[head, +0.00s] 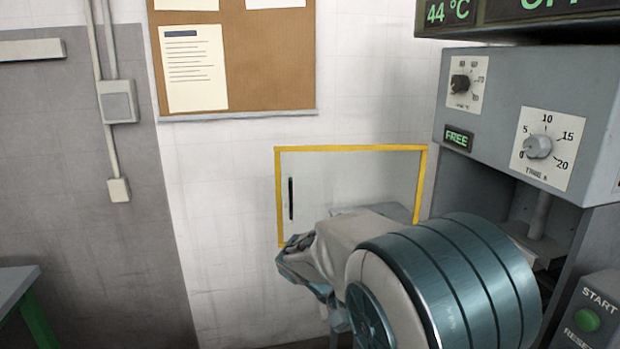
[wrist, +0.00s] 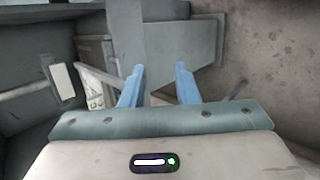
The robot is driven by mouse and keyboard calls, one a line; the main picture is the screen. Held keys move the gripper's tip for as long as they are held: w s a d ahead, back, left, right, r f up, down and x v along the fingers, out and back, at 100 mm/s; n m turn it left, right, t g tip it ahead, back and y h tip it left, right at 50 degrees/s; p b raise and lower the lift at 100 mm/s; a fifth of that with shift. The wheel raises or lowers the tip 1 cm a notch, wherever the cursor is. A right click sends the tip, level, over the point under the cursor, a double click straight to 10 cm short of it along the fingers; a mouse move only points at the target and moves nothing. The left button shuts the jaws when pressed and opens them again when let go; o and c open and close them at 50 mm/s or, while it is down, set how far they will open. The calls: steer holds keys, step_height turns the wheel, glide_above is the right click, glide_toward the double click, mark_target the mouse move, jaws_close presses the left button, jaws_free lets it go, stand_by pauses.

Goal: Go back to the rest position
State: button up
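My gripper (wrist: 160,80) shows in the wrist view with its two blue fingers apart and nothing between them. Below and beyond the fingers are grey metal surfaces and a brown-grey floor. In the head view my arm is folded at the lower middle, in front of a yellow-framed panel (head: 350,170) on the wall. My gripper's fingers cannot be made out in the head view. No brush can be made out in either view.
A grey machine (head: 520,100) with dials, a FREE sign and a display reading 44 °C stands at the right, close to my arm. A START box (head: 590,315) is at the lower right. A table corner (head: 18,285) is at the lower left. The floor space between is hidden.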

steer(key=s+d+m+t+y, duration=0.2)
steer(key=s+y, duration=0.7)
steer(key=s, duration=0.6)
steer(key=shift+s+r+t, duration=0.15)
steer(key=shift+r+t, duration=0.05)
steer(key=shift+t, duration=0.4)
